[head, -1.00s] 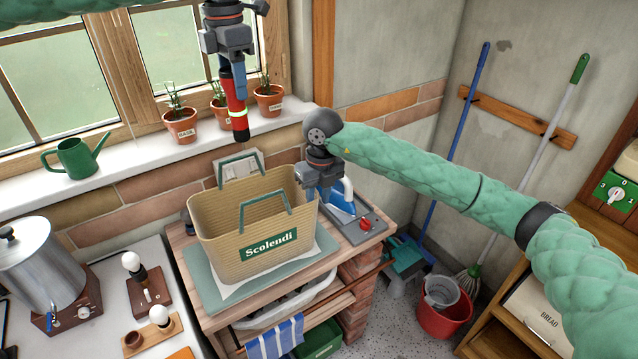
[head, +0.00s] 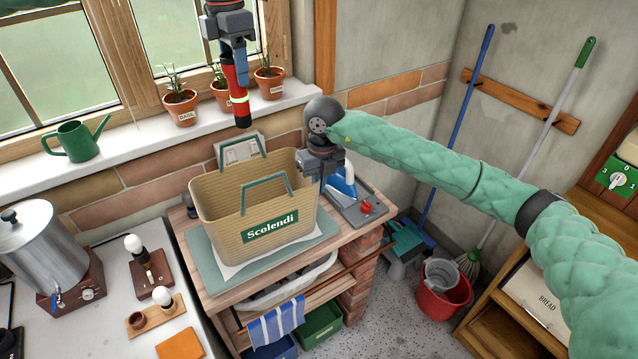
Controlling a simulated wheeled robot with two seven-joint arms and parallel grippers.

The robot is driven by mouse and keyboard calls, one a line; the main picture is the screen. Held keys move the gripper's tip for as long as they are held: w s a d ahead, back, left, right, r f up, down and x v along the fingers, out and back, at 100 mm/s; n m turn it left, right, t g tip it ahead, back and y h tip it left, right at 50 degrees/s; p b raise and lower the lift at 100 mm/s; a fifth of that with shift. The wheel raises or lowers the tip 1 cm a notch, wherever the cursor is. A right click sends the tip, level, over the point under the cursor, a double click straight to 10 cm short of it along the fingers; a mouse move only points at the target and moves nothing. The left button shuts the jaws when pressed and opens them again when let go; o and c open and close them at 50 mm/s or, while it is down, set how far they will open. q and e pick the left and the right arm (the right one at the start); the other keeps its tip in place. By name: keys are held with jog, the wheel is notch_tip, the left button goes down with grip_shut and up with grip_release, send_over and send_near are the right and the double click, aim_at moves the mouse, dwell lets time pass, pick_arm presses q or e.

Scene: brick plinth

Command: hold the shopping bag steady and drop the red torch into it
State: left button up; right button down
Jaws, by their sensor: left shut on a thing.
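The tan shopping bag (head: 228,215) with green handles and a "Scolendi" label stands upright and open on a mat on the plinth. My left gripper (head: 236,60) comes down from the top of the picture, shut on the upper part of the red torch (head: 240,108). The torch hangs nearly upright, black end down, and shows above the back handle of the bag, apart from it. My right gripper (head: 314,172) is at the bag's right rim. Its fingertips are small and partly hidden, so I cannot tell whether they grip the rim.
An iron (head: 346,187) stands on a grey panel with a red knob, right of the bag. Potted plants (head: 180,107) and a green watering can (head: 76,141) line the windowsill. A steel urn (head: 42,245) stands on the left counter. A red bucket (head: 443,299) is on the floor.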

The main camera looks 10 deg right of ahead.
aim_at(235, 101)
pick_arm(q)
jog(key=f, duration=0.6)
jog(key=s+f, duration=0.1)
jog(key=f, duration=0.3)
jog(key=shift+d, duration=0.25)
jog(key=shift+f, duration=0.1)
jog(key=shift+a+r, duration=0.2)
jog(key=shift+a, duration=0.05)
jog(key=shift+w+a+r, duration=0.25)
jog(key=shift+a+r, duration=0.05)
jog(key=shift+r, duration=0.35)
jog(key=shift+w+a+r, duration=0.25)
jog(key=shift+r, duration=0.35)
jog(key=shift+a, duration=0.35)
jog(key=shift+f, duration=3)
